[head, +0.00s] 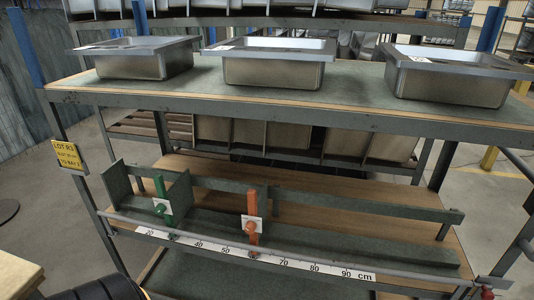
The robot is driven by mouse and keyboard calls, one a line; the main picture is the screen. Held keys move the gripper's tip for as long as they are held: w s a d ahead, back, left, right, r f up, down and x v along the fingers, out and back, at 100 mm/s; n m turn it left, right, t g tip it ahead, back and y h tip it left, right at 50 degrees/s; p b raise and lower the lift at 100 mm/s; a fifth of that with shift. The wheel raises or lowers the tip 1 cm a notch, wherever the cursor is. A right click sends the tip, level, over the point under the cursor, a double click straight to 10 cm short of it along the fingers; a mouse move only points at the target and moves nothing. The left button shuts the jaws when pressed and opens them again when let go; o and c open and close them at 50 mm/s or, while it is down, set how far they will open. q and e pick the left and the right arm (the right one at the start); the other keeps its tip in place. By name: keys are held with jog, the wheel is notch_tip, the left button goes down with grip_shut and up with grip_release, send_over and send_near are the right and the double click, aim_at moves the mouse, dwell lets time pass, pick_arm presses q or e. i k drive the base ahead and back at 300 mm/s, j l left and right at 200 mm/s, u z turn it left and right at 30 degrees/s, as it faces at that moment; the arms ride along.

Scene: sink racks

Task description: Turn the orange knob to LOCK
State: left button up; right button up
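The orange knob (251,227) sits on a small white label plate on an orange upright slider (252,204), on the rack's lower level. The writing on the plate is too small to read, so I cannot tell which setting the knob points to. The foot of the orange upright meets the front rail between the 50 and 70 marks of the scale (313,267). Neither of my grippers is in view, and nothing is touching the knob.
A similar green knob (161,209) on a green upright stands to the left. Three steel sinks (273,72) rest on the shelf above. A yellow sign (68,156) hangs on the left post. A red knob (487,293) is at lower right. Space before the rail looks clear.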

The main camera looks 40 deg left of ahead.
aim_at(250, 227)
jog(key=u, duration=1.5)
